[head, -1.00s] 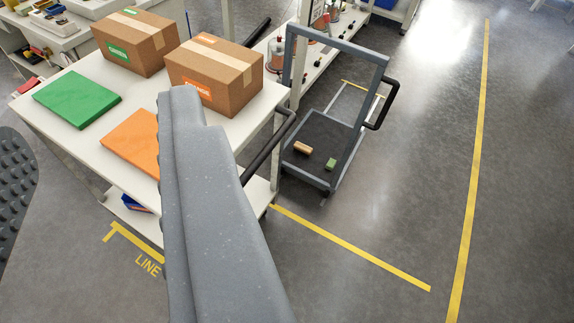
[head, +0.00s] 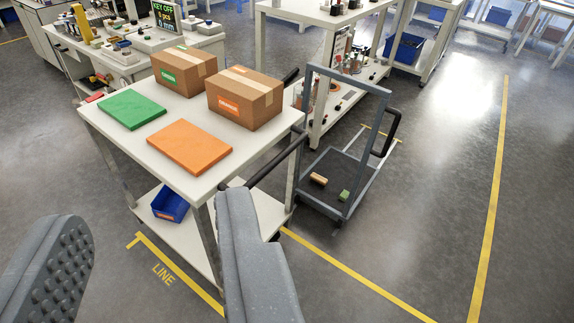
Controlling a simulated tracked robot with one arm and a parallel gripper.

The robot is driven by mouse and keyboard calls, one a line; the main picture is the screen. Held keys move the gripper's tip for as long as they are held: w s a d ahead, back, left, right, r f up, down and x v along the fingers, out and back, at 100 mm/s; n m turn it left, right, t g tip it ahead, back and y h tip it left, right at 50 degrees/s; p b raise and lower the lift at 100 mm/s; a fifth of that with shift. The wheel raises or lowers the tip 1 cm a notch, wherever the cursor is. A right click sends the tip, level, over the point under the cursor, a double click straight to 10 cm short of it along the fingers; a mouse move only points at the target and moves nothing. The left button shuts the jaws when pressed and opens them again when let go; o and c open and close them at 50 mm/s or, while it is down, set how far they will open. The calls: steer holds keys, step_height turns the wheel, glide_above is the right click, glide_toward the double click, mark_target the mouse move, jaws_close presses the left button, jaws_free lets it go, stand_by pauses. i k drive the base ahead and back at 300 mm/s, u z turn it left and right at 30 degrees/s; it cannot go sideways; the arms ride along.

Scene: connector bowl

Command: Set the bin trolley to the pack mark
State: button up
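The white two-shelf trolley (head: 138,152), seemingly the bin trolley, stands left of centre by a yellow floor line lettered LINE (head: 162,274). It carries two cartons, a green slab (head: 131,109) and an orange slab (head: 189,146); a blue bin (head: 170,205) is on its lower shelf. Its black handle bar (head: 277,162) is on the right side. My gripper (head: 148,205) is open and empty, fingers wide apart in the foreground. The right finger's tip overlaps the handle's near end in the picture; I cannot tell if they touch. No mark lettered pack is readable.
White benches (head: 345,105) stand behind. A long yellow line (head: 490,210) runs along the right; the floor between is clear.

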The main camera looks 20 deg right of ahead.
mark_target(195, 239)
steer(key=u, duration=0.15)
steer(key=i, duration=0.9)
steer(key=z, duration=0.1)
